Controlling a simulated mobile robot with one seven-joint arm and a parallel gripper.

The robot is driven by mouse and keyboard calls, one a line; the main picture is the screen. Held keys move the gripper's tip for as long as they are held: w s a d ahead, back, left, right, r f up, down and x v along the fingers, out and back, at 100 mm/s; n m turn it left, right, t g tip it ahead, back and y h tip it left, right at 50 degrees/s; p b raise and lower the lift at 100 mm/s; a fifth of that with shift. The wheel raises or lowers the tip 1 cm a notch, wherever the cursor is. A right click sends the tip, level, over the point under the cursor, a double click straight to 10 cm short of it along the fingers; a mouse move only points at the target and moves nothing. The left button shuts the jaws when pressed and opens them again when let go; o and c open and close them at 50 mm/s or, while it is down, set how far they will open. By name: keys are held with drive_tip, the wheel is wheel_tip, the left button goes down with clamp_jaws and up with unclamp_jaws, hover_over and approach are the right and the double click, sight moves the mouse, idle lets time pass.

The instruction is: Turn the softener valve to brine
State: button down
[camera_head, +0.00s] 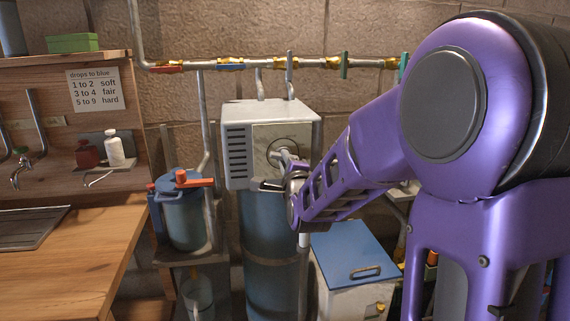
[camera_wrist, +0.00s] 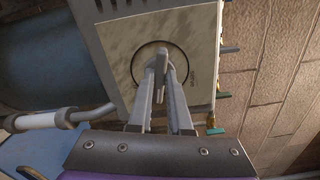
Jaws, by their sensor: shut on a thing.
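The softener is a white head box (camera_head: 238,150) on a blue-grey tank (camera_head: 270,240), seen in the head view. Its front carries a pale plate with a round dial, and this plate (camera_wrist: 120,30) fills the middle of the wrist view. The valve handle (camera_wrist: 161,75) is a grey lever at the dial's centre. My gripper (camera_wrist: 161,90) is shut on this handle, one finger on each side. In the head view my gripper (camera_head: 282,165) is in front of the dial and hides part of it. Some small lettering shows at the dial's right in the wrist view, too small to read surely.
A pipe with red, blue and green valve levers (camera_head: 230,64) runs along the wall above. A white bin with a blue lid (camera_head: 350,250) stands below right. A blue-lidded canister (camera_head: 185,220) with a red handle stands left, beside the wooden counter (camera_head: 75,250).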

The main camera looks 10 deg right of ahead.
drive_tip(key=shift+r, duration=0.1)
idle(0.3)
drive_tip(key=c, duration=0.8)
unclamp_jaws()
drive_tip(key=shift+c, duration=0.2)
drive_tip(key=shift+s, duration=0.1)
